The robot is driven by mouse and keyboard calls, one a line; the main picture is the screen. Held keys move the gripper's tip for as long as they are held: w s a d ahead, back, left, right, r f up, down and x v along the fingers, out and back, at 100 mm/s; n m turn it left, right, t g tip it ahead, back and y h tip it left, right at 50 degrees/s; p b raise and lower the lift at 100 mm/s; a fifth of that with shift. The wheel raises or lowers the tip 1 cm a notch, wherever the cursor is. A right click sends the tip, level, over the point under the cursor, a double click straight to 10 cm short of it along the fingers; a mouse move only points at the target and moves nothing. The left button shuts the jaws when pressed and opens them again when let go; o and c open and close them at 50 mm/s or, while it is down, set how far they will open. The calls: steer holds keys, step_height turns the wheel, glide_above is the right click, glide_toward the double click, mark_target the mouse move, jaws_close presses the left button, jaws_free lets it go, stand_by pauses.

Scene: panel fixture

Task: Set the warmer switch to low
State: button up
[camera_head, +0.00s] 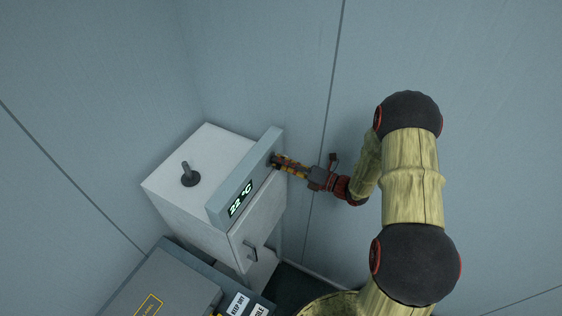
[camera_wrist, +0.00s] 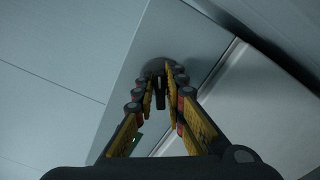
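The warmer (camera_head: 205,160) is a pale box with a grey front panel (camera_head: 262,150) and a lit display (camera_head: 241,198) reading 22 °C. A dark switch (camera_wrist: 160,88) sits on the panel in the wrist view, with a narrow part pointing down the picture. My gripper (camera_head: 277,161) is at the panel's upper right end in the head view and hides most of the switch there. In the wrist view my gripper's fingertips (camera_wrist: 162,78) lie close on both sides of the switch and appear shut on it. No low marking is legible.
A dark lever (camera_head: 189,175) stands on the warmer's top. The door below the panel has a handle (camera_head: 251,251). A grey case (camera_head: 165,285) with labels stands at the lower left. Wall panels are close behind; my arm fills the right side.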

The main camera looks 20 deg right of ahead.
steer(key=o, duration=0.4)
steer(key=shift+d, duration=0.1)
steer(key=v, duration=1.2)
stand_by(0.3)
